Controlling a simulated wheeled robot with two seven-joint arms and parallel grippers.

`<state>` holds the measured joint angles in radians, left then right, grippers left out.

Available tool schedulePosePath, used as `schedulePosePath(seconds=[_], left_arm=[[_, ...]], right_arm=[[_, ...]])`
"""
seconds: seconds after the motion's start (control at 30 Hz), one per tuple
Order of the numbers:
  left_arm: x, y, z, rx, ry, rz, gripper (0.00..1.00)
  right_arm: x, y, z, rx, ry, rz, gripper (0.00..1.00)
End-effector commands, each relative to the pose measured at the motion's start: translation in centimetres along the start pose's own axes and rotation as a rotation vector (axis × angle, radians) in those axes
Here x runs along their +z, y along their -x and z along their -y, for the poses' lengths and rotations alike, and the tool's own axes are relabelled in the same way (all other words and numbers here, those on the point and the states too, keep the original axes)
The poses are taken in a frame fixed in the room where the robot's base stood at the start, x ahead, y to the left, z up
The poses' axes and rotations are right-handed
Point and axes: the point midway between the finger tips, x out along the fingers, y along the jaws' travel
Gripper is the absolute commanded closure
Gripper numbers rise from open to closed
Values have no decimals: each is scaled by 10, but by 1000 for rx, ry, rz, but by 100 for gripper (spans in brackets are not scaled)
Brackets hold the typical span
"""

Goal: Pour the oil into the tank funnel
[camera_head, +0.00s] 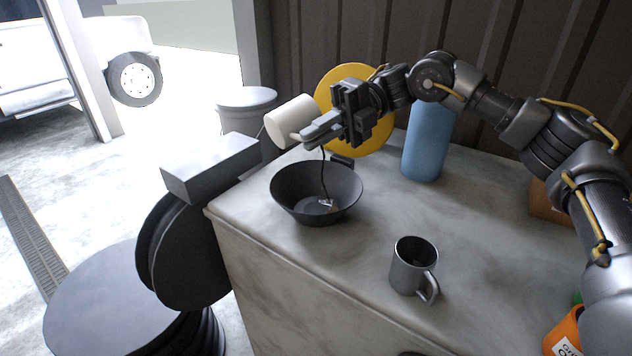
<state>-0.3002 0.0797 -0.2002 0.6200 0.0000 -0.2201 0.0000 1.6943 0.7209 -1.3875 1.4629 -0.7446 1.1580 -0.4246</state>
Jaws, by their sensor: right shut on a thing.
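My right gripper (312,134) is shut on a white cylindrical cup (290,122), held tilted above the bench. A thin dark stream (323,170) hangs below the gripper and runs down into a dark, wide funnel-like bowl (285,205). The bowl sits on the bench near its left edge, with a small shiny patch (326,203) at the bottom. The stream's upper end is partly hidden by the gripper, so I cannot tell exactly where it leaves the cup. My left gripper is not in view.
A grey marble-like bench (470,270) holds a metal mug (413,268), a blue cylinder (428,140) and an orange labelled container (566,335). A yellow disc (345,78) stands behind my gripper. A grey drum (246,105) is on the floor.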

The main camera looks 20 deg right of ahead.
Motion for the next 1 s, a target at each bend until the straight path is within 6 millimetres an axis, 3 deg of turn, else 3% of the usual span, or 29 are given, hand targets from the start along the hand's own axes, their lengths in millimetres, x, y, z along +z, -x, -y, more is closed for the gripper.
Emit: schedulePosePath(seconds=[1.0], left_arm=[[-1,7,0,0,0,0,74]], right_arm=[[1,12,-34,119,3,1,100]])
